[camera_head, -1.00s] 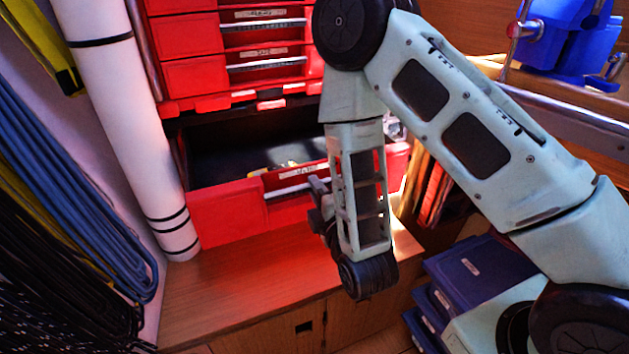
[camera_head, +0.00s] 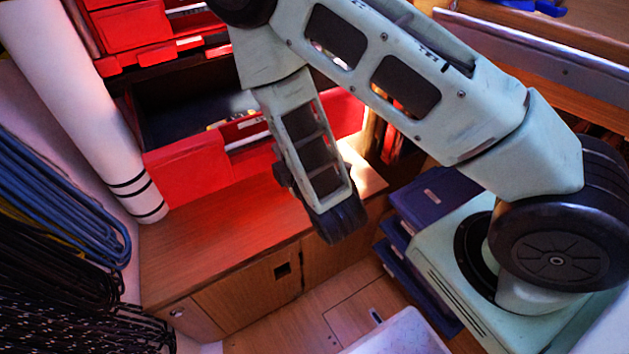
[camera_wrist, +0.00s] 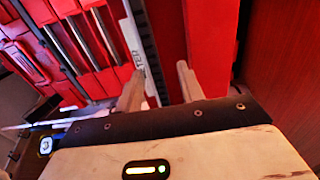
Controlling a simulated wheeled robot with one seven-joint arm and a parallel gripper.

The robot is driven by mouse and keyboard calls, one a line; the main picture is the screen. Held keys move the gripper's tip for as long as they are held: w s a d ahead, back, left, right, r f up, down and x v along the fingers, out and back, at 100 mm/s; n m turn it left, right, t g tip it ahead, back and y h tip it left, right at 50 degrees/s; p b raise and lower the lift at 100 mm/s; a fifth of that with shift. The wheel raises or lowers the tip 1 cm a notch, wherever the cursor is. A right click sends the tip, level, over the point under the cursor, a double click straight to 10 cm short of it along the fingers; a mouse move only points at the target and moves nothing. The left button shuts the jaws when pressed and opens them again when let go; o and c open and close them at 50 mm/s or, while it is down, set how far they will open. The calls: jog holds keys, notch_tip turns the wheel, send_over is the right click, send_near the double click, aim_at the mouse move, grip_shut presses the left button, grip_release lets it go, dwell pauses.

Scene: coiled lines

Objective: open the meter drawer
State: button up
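The meter drawer (camera_head: 188,171) is the low red drawer in the head view. It stands pulled out, with its dark inside showing and a few small things in it, one yellow. Its front has a light handle strip, partly hidden by my arm. In the wrist view, a white label (camera_wrist: 133,42) ending in "TER" lies on the red front beside a dark strip. My gripper (camera_wrist: 160,86) is open, with a gap between its two fingers, close to the drawer front. Whether a finger touches the handle, I cannot tell. In the head view my arm hides most of the gripper.
More red drawers (camera_head: 130,27) are shut above. A wooden cabinet top (camera_head: 215,235) lies below the drawer. A white roll (camera_head: 75,95) and coiled lines (camera_head: 55,205) stand at the left. Dark blue boxes (camera_head: 430,195) are stacked at the right.

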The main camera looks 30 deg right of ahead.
jog(key=s+p, duration=0.8)
jog(key=s, duration=0.7)
jog(key=shift+s+r+p, duration=0.25)
jog(key=shift+r+p, duration=0.1)
jog(key=shift+d, duration=0.1)
